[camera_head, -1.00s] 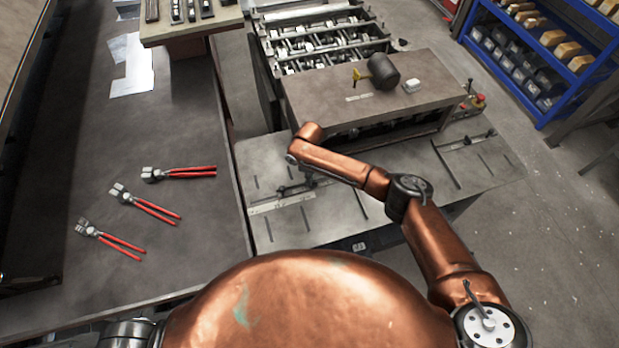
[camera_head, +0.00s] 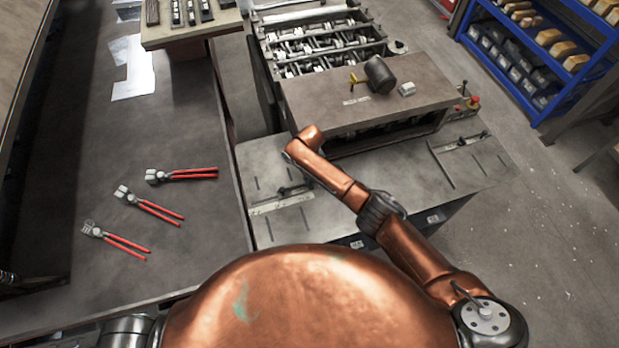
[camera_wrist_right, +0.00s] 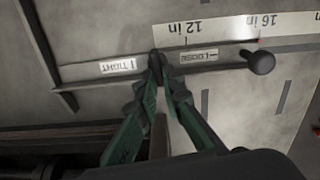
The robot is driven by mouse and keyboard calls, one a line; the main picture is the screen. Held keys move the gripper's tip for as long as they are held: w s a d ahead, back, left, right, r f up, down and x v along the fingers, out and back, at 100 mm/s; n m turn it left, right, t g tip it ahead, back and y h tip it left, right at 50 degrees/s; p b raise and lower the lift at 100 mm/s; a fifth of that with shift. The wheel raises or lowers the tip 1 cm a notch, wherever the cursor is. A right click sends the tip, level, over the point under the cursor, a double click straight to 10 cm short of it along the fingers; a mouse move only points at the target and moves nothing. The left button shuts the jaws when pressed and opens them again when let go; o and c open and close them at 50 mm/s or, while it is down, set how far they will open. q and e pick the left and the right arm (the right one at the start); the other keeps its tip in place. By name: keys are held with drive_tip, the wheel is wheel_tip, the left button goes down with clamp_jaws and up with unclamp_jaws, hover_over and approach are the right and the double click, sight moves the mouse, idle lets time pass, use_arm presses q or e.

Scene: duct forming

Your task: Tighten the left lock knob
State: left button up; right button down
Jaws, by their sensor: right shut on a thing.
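The left lock knob (camera_wrist_right: 156,60) is a small dark knob on the fence bar, between the TIGHT label and the LOOSE label in the right wrist view. My right gripper (camera_wrist_right: 158,68) has its green-sided fingers brought together at the knob, and their tips cover most of it. In the head view the right gripper (camera_head: 303,183) is low over the left fence (camera_head: 282,203) on the machine's front table, mostly hidden by my own wrist. My left gripper is not in view.
A round black handle (camera_wrist_right: 261,62) ends the bar, beside a printed scale (camera_wrist_right: 212,26). A similar fence (camera_head: 462,142) lies at right. Several red-handled pliers (camera_head: 150,207) lie on the left bench.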

drive_tip(key=shift+m, duration=0.8)
drive_tip(key=shift+p, duration=0.3)
drive_tip(key=c, duration=2.1)
unclamp_jaws()
wheel_tip(320, 180, up, 12)
